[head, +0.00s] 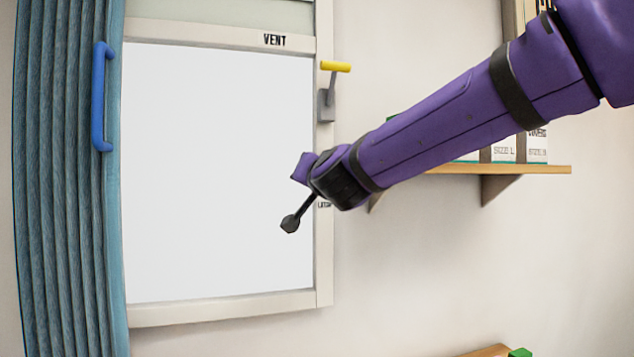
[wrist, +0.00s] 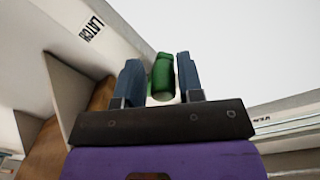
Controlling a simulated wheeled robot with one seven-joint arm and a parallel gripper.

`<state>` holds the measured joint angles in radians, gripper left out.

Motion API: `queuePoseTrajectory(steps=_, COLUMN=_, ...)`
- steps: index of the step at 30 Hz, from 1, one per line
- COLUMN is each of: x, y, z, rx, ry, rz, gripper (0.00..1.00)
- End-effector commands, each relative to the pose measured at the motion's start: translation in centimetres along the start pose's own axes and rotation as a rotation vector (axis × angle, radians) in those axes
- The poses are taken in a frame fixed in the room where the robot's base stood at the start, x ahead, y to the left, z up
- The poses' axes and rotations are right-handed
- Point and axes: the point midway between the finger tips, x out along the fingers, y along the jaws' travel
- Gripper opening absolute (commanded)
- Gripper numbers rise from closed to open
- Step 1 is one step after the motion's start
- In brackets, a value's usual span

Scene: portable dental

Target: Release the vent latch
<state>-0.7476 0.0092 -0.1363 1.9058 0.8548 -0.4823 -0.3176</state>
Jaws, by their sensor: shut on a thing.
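The vent window (head: 218,175) is a pale pane in a beige frame, under a VENT label. In the wrist view, a green handle (wrist: 162,78) sits between the blue-grey fingers of my gripper (wrist: 158,62), which is shut on it. A LATCH label (wrist: 91,28) is on the frame beside the handle, and part of it shows in the head view (head: 324,205). The handle's mount is also hidden.
A yellow-handled lever (head: 335,67) on a grey base is on the window frame's upper right. A teal curtain (head: 65,190) with a blue handle (head: 98,97) hangs at the left. A wooden shelf (head: 520,169) with boxes is behind my arm.

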Motion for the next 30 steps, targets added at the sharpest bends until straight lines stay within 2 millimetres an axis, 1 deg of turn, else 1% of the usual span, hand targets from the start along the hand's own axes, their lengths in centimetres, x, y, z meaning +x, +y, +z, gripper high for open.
queuePoseTrajectory(steps=1, x=-0.04, y=-0.43, z=-0.53, rx=0.039, ry=0.007, rz=-0.004, gripper=0.11)
queuePoseTrajectory(steps=6, x=-0.07, y=-0.86, z=-0.79, rx=0.117, ry=0.006, rz=-0.006, gripper=0.1)
queuePoseTrajectory(steps=15, x=-0.12, y=-1.0, z=-0.89, rx=0.122, ry=0.007, rz=-0.009, gripper=0.1)
queuePoseTrajectory(steps=16, x=-0.12, y=-1.0, z=-0.89, rx=0.122, ry=0.007, rz=-0.009, gripper=0.41)
queuePoseTrajectory(steps=17, x=-0.12, y=-0.99, z=-0.89, rx=0.122, ry=0.007, rz=-0.009, gripper=0.47)
queuePoseTrajectory(steps=30, x=-0.06, y=-0.71, z=-0.61, rx=0.122, ry=0.002, rz=-0.003, gripper=0.48)
